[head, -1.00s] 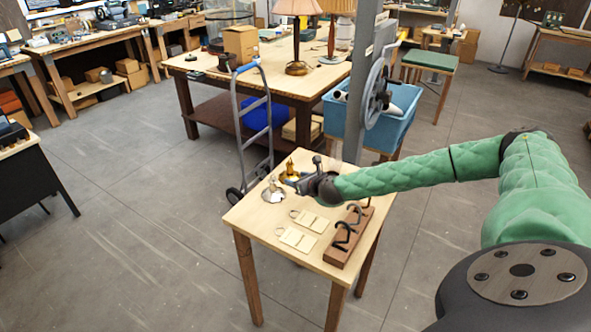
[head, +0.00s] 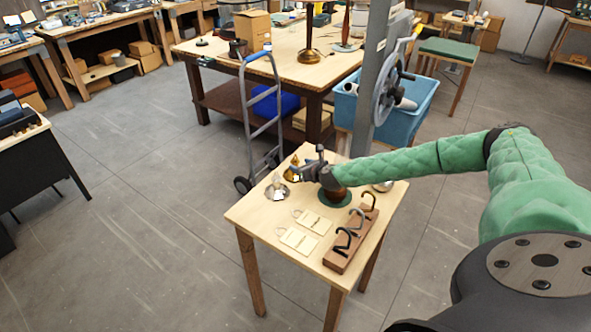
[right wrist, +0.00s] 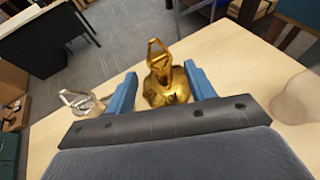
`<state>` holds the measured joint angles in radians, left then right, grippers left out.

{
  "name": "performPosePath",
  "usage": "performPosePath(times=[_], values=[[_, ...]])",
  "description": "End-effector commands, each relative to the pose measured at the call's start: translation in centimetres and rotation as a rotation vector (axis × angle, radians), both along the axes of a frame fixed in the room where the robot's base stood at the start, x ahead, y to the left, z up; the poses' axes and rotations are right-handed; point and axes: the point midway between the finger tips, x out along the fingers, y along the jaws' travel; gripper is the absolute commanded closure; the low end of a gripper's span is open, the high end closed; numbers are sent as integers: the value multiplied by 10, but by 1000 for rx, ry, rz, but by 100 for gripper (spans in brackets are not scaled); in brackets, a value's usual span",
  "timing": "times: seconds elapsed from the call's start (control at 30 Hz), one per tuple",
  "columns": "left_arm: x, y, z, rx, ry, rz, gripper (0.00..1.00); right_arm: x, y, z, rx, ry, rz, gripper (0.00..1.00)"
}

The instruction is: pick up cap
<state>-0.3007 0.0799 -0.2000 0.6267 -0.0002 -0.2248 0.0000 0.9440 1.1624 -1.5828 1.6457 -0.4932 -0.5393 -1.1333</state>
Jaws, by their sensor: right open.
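A gold cap-like piece (right wrist: 165,82) with a wide flared base and a pointed open loop stands upright on the small wooden table. In the head view the gold piece (head: 292,171) is at the table's far left edge, partly hidden by my right gripper (head: 303,176). In the right wrist view my right gripper (right wrist: 160,88) is open, its blue fingers on either side of the gold piece; I cannot tell whether they touch it. A similar silver piece (head: 277,188) stands nearer; it also shows in the right wrist view (right wrist: 80,101). My left gripper is not in view.
The small table (head: 262,218) also holds two pale tags (head: 299,240), a wooden block with black hooks (head: 344,252), and a brown round thing on a green disc (head: 335,198) under my arm. A hand truck (head: 262,120) and a grey post stand behind the table.

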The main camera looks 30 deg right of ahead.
Motion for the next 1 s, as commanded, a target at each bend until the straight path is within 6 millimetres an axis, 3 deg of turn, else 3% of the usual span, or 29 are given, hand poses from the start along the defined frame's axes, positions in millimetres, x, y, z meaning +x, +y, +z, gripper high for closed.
performPosePath(times=[0.23, 0.6, 0.97, 1.0], values=[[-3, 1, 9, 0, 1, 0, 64, 10, 0, -2, -1, 1, 1, 46], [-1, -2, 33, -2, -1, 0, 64, 44, -2, -20, -1, 1, 1, 46], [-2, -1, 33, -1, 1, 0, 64, 50, -3, -24, 0, 1, 1, 46], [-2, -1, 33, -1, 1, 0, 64, 50, -3, -24, 0, 1, 1, 50]])
